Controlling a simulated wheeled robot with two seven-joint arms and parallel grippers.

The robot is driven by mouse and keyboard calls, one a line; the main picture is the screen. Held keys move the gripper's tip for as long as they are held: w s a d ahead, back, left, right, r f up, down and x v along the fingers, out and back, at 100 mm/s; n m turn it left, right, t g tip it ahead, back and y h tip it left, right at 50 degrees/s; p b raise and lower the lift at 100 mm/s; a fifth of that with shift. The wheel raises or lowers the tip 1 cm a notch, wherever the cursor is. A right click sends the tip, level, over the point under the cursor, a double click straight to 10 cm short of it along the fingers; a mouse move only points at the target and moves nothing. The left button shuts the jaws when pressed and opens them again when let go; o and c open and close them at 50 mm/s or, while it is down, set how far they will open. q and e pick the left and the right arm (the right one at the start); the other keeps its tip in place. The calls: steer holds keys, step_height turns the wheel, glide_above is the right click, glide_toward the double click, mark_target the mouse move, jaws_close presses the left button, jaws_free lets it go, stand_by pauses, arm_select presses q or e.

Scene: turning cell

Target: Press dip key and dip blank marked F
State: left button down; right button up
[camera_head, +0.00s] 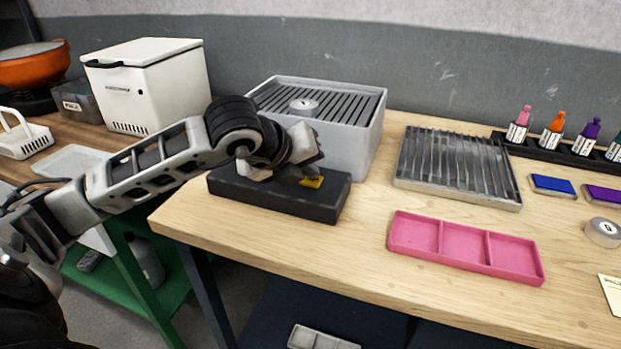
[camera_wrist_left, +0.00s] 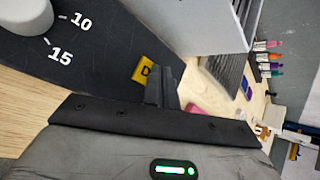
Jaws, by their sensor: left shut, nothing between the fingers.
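The dip key is a yellow key (camera_head: 311,181) on a low black control block (camera_head: 290,206). The wrist view shows it as a yellow square (camera_wrist_left: 143,70) with a letter like D, partly covered by my fingers. My left gripper (camera_head: 292,176) is shut and empty, fingertips at the key; I cannot tell whether they touch it. It also shows in the wrist view (camera_wrist_left: 162,86). A round grey blank (camera_head: 303,105) lies on the slotted top of a grey box (camera_head: 350,148); its mark is unreadable. Another grey disc (camera_head: 604,231) lies at the right.
A pink three-part tray (camera_head: 465,245) and a ribbed metal rack (camera_head: 456,165) lie on the wooden table. Several coloured bottles stand in a black holder (camera_head: 548,152). A white box (camera_head: 150,85) stands at the left. A knob (camera_wrist_left: 25,15) sits on the black block.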

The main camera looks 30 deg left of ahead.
mark_target(307, 182)
arm_select(q)
steer(key=shift+f, duration=0.2)
arm_select(e)
steer(key=shift+f, duration=0.2)
arm_select(q)
steer(key=shift+r, duration=0.9)
arm_select(e)
steer(key=shift+r, duration=0.2)
arm_select(q)
steer(key=shift+r+p, duration=1.3)
steer(key=shift+r, duration=0.6)
steer(key=shift+r+p, duration=0.35)
steer(key=shift+r, duration=0.3)
arm_select(e)
step_height(307, 182, up, 2)
steer(key=shift+a+r, duration=0.1)
steer(key=shift+a, duration=0.05)
